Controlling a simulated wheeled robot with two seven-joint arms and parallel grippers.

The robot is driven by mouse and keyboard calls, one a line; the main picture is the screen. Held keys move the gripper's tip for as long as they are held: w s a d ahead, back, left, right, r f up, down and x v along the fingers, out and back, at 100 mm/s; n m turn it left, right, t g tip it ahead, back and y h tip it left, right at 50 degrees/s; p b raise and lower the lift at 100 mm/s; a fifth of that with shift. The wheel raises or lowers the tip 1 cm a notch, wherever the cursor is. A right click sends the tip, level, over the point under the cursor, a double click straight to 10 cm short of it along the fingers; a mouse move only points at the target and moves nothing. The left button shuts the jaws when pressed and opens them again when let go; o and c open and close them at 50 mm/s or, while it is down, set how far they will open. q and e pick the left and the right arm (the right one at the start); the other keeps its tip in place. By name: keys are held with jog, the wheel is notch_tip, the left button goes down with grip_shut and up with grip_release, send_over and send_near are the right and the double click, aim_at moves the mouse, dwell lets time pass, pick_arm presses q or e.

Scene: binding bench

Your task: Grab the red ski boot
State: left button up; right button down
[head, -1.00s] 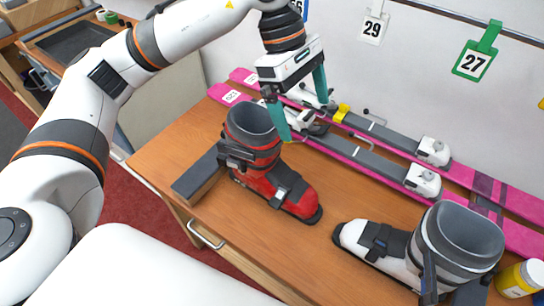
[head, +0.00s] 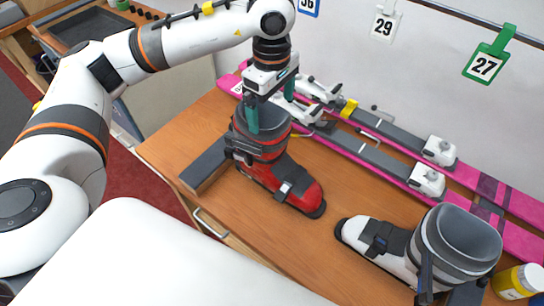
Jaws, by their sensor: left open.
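The red ski boot (head: 259,174) stands upright on the wooden bench, with its toe toward the lower right and its dark grey cuff open at the top. My left gripper (head: 270,115) points down over the boot's cuff. It is open, with one teal finger (head: 252,114) at the near side of the cuff and the other (head: 289,88) farther back, partly hidden. I cannot tell whether either finger touches the boot. My right gripper is not in view.
A white and grey ski boot (head: 386,243) stands at the right. Pink skis (head: 461,176) with bindings lie along the wall behind. A dark grey block (head: 207,165) sits left of the red boot. A yellow and white jar (head: 516,281) stands far right. Bare bench lies in front.

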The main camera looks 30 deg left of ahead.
pick_arm(q)
jog(key=shift+f, duration=1.45)
jog(key=c, duration=1.6)
jog(key=shift+w+r, duration=0.1)
jog(key=shift+r, duration=0.05)
jog(key=shift+c, duration=0.8)
